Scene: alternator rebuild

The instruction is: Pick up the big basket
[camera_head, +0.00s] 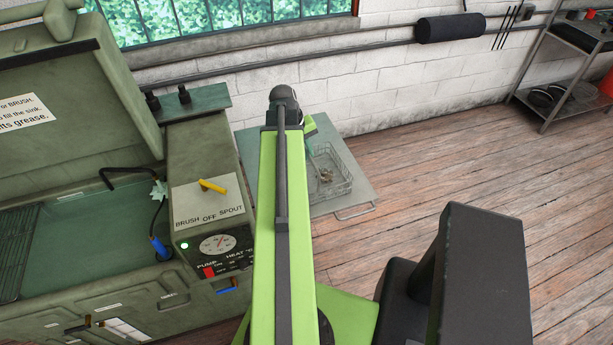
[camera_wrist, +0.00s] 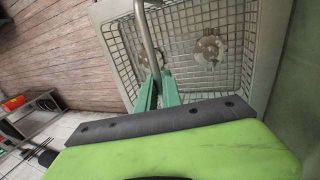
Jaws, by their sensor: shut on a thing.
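The big basket (camera_head: 338,186) is a grey wire-mesh basket on a grey-green shelf plate in the middle of the head view. In the wrist view its mesh (camera_wrist: 116,48) fills the upper part, with a bent metal handle (camera_wrist: 147,38) across it. Two round, brownish metal parts (camera_wrist: 209,47) lie inside. My gripper (camera_wrist: 158,82) has green fingers shut on the basket's handle, above the mesh floor. In the head view my gripper (camera_head: 311,148) is small and partly hidden by my green arm. I cannot tell whether the basket touches the plate.
A green parts washer (camera_head: 205,150) with an open lid stands at the left. The grey-green plate (camera_head: 352,160) has a wire handle at its front. A metal shelf rack (camera_head: 552,75) stands at the far right. The wooden floor between is clear.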

